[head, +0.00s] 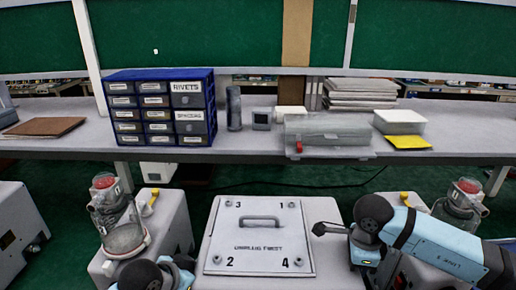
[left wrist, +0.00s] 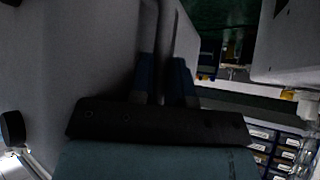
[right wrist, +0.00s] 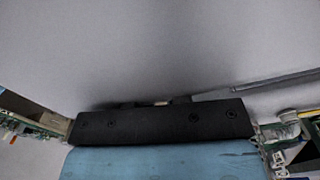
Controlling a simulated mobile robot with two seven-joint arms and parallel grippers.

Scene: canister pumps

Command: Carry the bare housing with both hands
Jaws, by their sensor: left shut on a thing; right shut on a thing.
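The housing is a pale grey box (head: 328,215) in the middle front of the head view. A square plate (head: 240,243) with a bar handle and numbered corner bolts lies on its top. My left gripper (left wrist: 163,82) is shut on a thin grey wall or flange, seen between its fingers in the left wrist view. My right gripper (right wrist: 155,102) is against a broad grey face in the right wrist view; its fingertips are mostly hidden. In the head view the arms flank the box left and right. The box's underside is hidden, so I cannot tell its height.
Grey units with clear canisters (head: 122,228) and (head: 459,207) stand left and right of the box. Behind is a bench (head: 250,146) with a blue drawer cabinet (head: 160,107) and a clear case (head: 325,138). Green floor shows between.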

